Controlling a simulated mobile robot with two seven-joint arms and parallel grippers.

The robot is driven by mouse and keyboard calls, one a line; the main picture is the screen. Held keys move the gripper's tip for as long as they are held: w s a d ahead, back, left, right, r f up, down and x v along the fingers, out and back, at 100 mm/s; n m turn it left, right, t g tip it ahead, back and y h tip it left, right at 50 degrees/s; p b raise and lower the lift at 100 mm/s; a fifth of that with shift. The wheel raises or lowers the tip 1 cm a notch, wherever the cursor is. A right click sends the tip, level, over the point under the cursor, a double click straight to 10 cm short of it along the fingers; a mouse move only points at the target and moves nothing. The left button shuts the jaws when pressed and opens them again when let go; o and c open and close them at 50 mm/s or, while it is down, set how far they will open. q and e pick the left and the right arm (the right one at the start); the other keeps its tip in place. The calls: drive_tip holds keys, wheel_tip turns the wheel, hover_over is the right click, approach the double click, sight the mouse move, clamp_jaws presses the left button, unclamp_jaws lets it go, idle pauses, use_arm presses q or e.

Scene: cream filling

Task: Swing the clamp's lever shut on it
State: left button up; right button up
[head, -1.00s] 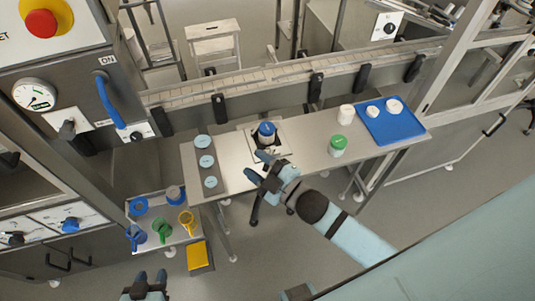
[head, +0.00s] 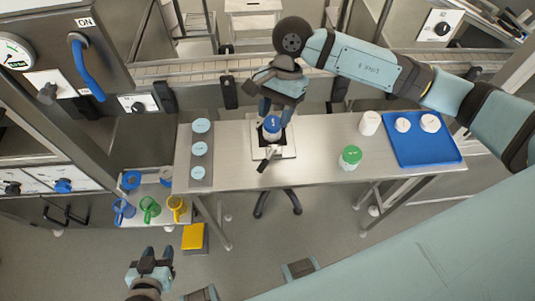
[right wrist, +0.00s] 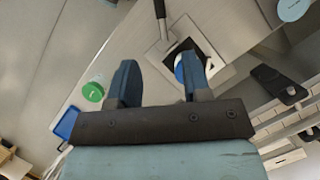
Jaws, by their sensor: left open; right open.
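The clamp stands on a pale square plate (head: 288,152) in the middle of the steel table. A jar with a blue lid (head: 272,124) sits in it; in the right wrist view its blue edge (right wrist: 179,68) is partly hidden by a finger. The clamp's dark lever (head: 263,166) sticks out toward the front edge; it also shows in the right wrist view (right wrist: 160,12). My right gripper (head: 274,110) is open, reaching down from behind the jar; contact cannot be told. My left gripper (head: 157,254) is open and empty, low in front of the table.
A strip of pale blue discs (head: 200,172) lies left of the clamp. A green-lidded jar (head: 350,157), a white jar (head: 369,123) and a blue tray (head: 440,154) stand to the right. Coloured jugs (head: 149,207) stand on a low side table. A conveyor runs behind.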

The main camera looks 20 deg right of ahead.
sight(264, 162)
drive_tip(key=p+x, duration=0.2)
drive_tip(key=x, duration=1.1)
drive_tip(key=shift+s+a+f, duration=0.1)
drive_tip(key=shift+f, duration=0.2)
clamp_jaws()
